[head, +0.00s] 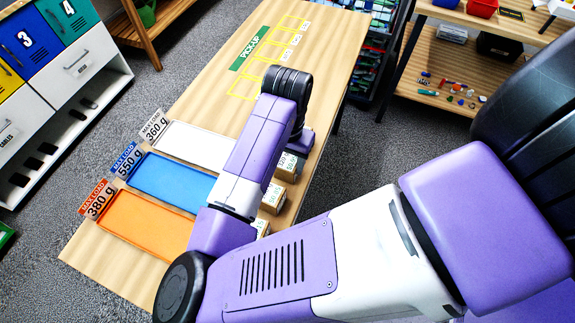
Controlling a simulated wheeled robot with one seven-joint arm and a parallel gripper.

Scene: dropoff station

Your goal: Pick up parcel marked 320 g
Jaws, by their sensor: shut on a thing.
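Several small brown parcels with white labels stand in a row along the right side of the wooden table (200,95). The farthest visible parcel (287,166) is right below my gripper (295,150). A middle parcel (273,199) and a nearer parcel (262,228) stand closer to me, partly hidden by my arm. The label marks are too small to read surely. My gripper points down and is shut on a parcel, apparently the farthest one. Its fingers and the grip itself are mostly hidden, and I cannot tell whether that parcel is off the table.
An orange tray (145,226) marked 380 g, a blue tray (170,182) marked 550 g and a white tray (195,145) marked 360 g lie left of the parcels. A green PICKUP strip (249,48) and yellow outlined squares mark the far table. A locker cabinet (75,65) stands left.

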